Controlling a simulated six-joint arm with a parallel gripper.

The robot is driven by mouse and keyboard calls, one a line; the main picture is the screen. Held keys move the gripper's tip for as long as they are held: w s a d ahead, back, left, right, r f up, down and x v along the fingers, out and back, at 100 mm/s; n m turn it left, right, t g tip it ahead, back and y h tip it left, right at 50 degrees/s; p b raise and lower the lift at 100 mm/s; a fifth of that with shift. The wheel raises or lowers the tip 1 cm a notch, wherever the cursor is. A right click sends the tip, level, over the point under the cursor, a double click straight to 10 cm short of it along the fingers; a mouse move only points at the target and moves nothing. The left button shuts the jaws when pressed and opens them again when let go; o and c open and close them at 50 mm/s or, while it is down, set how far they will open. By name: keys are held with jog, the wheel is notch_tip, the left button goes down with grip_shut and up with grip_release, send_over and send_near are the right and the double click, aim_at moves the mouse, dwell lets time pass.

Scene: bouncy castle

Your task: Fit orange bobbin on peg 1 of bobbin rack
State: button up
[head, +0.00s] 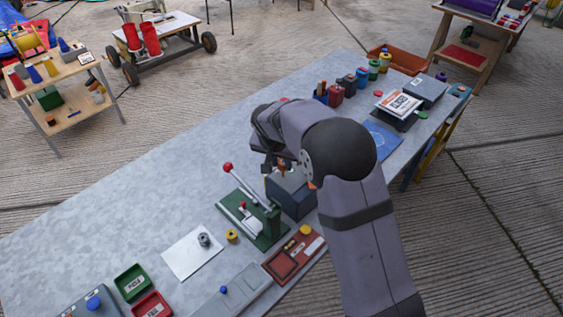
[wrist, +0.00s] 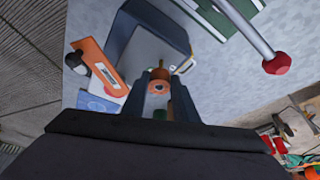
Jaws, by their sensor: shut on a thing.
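In the head view my gripper (head: 275,166) hangs over the table, close above a dark blue box (head: 292,197) with a grey top. A small orange-brown piece (head: 282,170) shows by the fingers there. I cannot clearly identify the bobbin rack or peg 1.
A green press (head: 255,217) with a red-knobbed lever stands beside the box. A red-brown tray (head: 293,256), a yellow spool (head: 232,236) and a white sheet (head: 190,253) lie nearer. Several jars and a sign (head: 398,104) are behind my arm.

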jog(key=shift+f+b, duration=2)
jog(key=shift+b, duration=0.15)
dwell(3.3)
jog(key=o, duration=1.6)
jog(key=shift+r+p, duration=2.85)
jog(key=shift+r, duration=1.6)
